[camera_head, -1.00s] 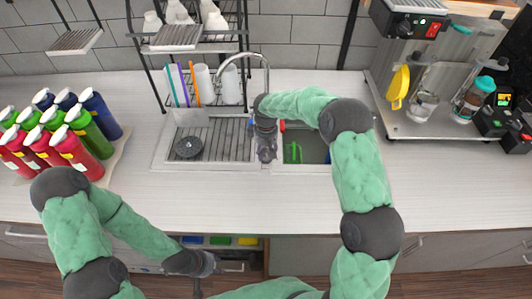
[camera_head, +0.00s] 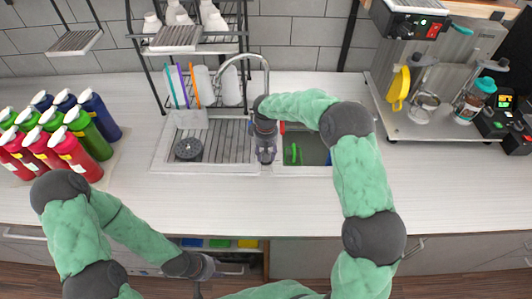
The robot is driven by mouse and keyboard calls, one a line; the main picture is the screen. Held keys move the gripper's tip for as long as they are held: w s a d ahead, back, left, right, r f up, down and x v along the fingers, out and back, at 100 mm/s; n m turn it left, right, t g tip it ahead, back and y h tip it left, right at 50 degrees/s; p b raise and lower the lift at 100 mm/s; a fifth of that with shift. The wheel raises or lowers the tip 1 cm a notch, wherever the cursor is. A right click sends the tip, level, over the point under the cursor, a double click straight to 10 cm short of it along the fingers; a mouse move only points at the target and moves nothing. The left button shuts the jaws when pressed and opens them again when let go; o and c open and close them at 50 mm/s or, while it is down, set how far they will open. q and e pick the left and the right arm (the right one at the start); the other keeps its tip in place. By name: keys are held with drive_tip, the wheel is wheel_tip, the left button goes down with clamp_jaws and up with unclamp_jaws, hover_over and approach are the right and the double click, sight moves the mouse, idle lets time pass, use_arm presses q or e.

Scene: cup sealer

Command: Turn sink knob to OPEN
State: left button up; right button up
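The sink has a drainboard side (camera_head: 228,140) on the left and a deeper basin (camera_head: 312,150) on the right. A curved grey faucet (camera_head: 243,58) rises behind it. A small red part (camera_head: 282,127), perhaps a knob marking, shows just right of my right gripper. My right gripper (camera_head: 266,156) points down over the divider between the two sides, close to the faucet base. It hides most of the knob area, and I cannot tell whether it touches anything. My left gripper (camera_head: 200,284) is low at the front, below the counter edge, away from the sink. Its fingers are too unclear to read.
Red, green and blue bottles (camera_head: 75,130) crowd the left counter. A wire rack (camera_head: 205,95) with cups stands behind the sink. A metal machine stand (camera_head: 440,128) is at the right. The front counter (camera_head: 230,210) is clear between my arms. A green item (camera_head: 294,152) is in the basin.

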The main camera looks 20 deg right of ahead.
drive_tip(key=o, duration=0.4)
wheel_tip(320, 180, up, 12)
drive_tip(key=shift+f, duration=0.1)
idle(0.5)
idle(0.3)
